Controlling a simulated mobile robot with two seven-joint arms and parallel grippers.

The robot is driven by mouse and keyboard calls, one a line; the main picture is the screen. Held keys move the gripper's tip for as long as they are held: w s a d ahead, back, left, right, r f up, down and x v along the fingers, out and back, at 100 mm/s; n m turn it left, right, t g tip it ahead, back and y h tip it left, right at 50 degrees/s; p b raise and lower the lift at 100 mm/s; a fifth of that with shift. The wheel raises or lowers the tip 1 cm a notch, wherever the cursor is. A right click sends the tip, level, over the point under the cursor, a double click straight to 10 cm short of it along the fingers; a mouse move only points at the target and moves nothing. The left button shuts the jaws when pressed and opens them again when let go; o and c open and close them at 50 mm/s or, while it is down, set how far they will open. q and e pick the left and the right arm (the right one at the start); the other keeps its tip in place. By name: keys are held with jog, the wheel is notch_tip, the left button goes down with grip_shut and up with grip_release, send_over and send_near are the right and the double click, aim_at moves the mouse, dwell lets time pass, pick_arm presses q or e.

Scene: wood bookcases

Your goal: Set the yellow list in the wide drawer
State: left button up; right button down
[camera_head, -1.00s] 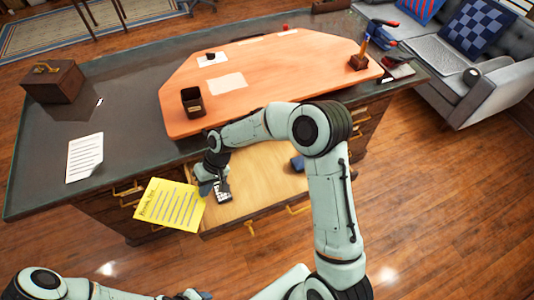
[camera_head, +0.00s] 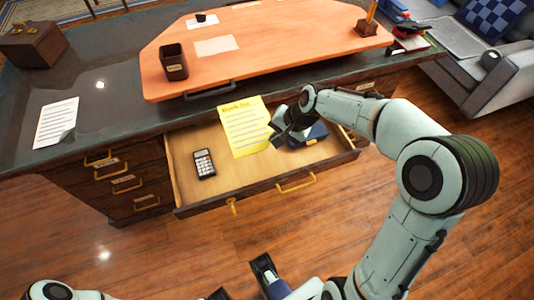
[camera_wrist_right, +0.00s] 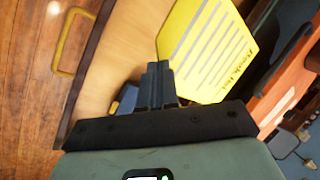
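The yellow list (camera_head: 245,127) is a sheet with lines of writing, over the back middle of the open wide drawer (camera_head: 232,188). My right gripper (camera_head: 277,131) is at the sheet's right edge and is shut on it. In the right wrist view the closed fingers (camera_wrist_right: 160,78) meet the edge of the yellow list (camera_wrist_right: 207,52). I cannot tell if the sheet touches the drawer floor. My left gripper (camera_head: 241,278) shows at the bottom edge, in front of the drawer, with its fingers apart and empty.
A calculator (camera_head: 204,164) lies in the drawer's left part. A dark blue object (camera_head: 308,134) lies at its right, partly hidden by my right gripper. The desk (camera_head: 110,95) above bears a white paper (camera_head: 56,122), a wooden box (camera_head: 33,44) and a pen cup (camera_head: 174,63).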

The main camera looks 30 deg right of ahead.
pick_arm(q)
jog(key=f+b, duration=0.1)
jog(key=w+f+b, duration=0.1)
jog(key=b, duration=0.1)
jog(key=shift+w+f+t, duration=0.1)
jog(key=shift+f+t, duration=0.2)
jog(key=shift+f, duration=0.1)
pick_arm(e)
notch_tip(320, 180, down, 16)
jog(key=shift+f, duration=0.1)
jog(key=c, duration=1.8)
grip_release()
jog(key=o, duration=0.4)
pick_arm(q)
jog(key=shift+w+f, duration=0.1)
jog(key=shift+w, duration=0.05)
